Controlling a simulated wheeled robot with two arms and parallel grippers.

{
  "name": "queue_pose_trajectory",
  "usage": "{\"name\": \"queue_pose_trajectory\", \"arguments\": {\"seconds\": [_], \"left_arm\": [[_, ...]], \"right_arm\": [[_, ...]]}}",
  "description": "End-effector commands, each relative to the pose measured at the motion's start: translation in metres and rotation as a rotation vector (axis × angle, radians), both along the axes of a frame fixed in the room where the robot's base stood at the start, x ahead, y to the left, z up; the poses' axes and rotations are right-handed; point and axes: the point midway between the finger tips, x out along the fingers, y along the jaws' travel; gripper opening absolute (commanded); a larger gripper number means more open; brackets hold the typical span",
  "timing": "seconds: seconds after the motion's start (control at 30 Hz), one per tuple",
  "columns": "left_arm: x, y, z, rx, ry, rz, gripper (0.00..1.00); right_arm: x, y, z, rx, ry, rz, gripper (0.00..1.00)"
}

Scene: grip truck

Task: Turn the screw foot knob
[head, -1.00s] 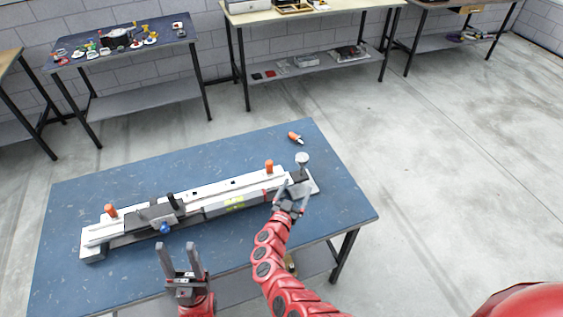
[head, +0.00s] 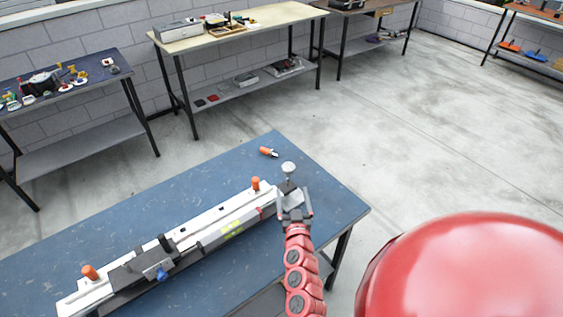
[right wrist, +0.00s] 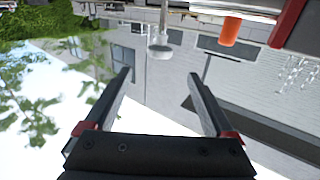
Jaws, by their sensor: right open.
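The long grey-and-white grip truck device (head: 205,222) lies diagonally on the blue table. The screw foot knob (head: 289,168), a pale grey round disc on a stem, stands at the device's far right end. My right gripper (head: 294,189) is open just in front of that end, with nothing between its fingers. In the right wrist view, which looks upside down, the knob (right wrist: 160,50) lies beyond the gap between the open fingertips (right wrist: 158,76), apart from them. My left gripper is out of view.
Orange knobs (head: 255,184) rise from the device, one near each end. An orange-handled tool (head: 267,151) lies behind it on the blue table (head: 130,215). Workbenches with parts stand along the wall.

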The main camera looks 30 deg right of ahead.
Motion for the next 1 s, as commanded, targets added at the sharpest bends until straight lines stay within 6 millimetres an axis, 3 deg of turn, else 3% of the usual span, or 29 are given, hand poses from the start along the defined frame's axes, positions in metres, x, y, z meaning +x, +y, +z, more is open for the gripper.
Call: {"name": "queue_pose_trajectory", "arguments": {"seconds": [0.33,0.63,0.8,1.0], "left_arm": [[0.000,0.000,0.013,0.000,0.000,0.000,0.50],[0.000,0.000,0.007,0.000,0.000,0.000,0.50],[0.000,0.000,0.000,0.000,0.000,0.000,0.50],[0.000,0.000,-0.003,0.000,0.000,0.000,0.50]], "right_arm": [[0.060,-0.032,0.003,-0.003,-0.001,0.001,0.89],[0.108,-0.058,0.001,-0.005,-0.002,0.001,0.89],[0.127,-0.068,0.000,-0.004,0.000,0.002,0.89],[0.135,-0.074,-0.001,0.001,0.000,-0.002,0.89]]}}
